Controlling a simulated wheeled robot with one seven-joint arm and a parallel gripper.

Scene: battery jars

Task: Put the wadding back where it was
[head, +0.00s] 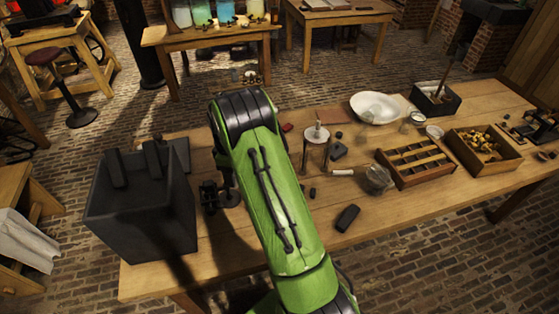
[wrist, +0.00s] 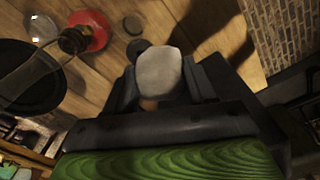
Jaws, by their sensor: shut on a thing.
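In the wrist view my gripper (wrist: 158,88) is shut on a pale grey, rounded piece (wrist: 160,70), which looks like the wadding. The piece sits between the two dark fingers, with the wooden table top beyond it. I cannot tell whether it touches the table. In the head view my green arm hides most of the gripper and the held piece. A small black round thing (wrist: 137,49) lies just beyond the fingers in the wrist view.
A tall dark open box (head: 140,210) stands at the table's left end. A slotted wooden rack (head: 415,162), a tray of brass pieces (head: 485,150) and a white basin (head: 377,107) stand to the right. A red disc (wrist: 88,30) lies near the gripper. The table's front right is mostly clear.

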